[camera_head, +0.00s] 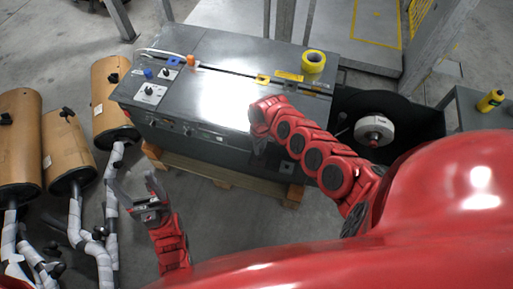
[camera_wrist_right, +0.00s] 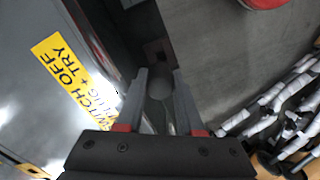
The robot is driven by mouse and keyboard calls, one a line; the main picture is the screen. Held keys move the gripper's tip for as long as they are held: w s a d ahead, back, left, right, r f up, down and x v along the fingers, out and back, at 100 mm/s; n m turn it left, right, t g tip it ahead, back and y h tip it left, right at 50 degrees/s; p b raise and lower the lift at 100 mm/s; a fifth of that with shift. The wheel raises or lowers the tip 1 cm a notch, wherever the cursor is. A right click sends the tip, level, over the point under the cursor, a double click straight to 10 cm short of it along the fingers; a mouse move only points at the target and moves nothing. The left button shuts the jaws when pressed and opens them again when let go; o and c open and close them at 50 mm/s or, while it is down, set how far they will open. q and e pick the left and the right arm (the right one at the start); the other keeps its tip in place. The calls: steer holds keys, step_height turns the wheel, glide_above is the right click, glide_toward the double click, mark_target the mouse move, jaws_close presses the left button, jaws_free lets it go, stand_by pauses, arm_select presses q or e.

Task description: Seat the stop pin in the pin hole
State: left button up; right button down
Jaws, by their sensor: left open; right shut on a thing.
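My right gripper (camera_wrist_right: 158,82) is shut in the right wrist view on a small pale grey, rounded piece (camera_wrist_right: 160,88), likely the stop pin, mostly hidden between the fingers. In the head view my right gripper (camera_head: 259,143) hangs at the front side of the grey machine (camera_head: 215,75), and what it holds cannot be made out there. Just beyond the fingertips is a dark square patch with a small spot (camera_wrist_right: 159,55); I cannot tell whether it is the pin hole. My left gripper (camera_head: 138,190) is open and empty above the floor, left of the machine.
Mufflers with wrapped pipes (camera_head: 70,160) stand at the left. A yellow tape roll (camera_head: 313,61) sits on the machine top, beside a yellow label. A wooden pallet (camera_head: 215,172) lies under the machine. A yellow bottle (camera_head: 490,101) stands on a table at right.

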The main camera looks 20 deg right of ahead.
steer(key=shift+a+f, duration=0.1)
steer(key=shift+a, duration=0.05)
steer(key=shift+f, duration=0.15)
step_height(320, 180, down, 6)
steer(key=b, duration=0.6)
steer(key=shift+r, duration=0.25)
steer(key=shift+r+p, duration=0.1)
steer(key=shift+p, duration=0.6)
stand_by(1.7)
steer(key=shift+f+b, duration=0.4)
steer(key=shift+f, duration=0.15)
steer(key=shift+s+f, duration=0.1)
stand_by(0.3)
steer(key=shift+c, duration=2.3)
jaws_free()
steer(key=shift+s+f, duration=0.1)
steer(key=shift+s, duration=0.05)
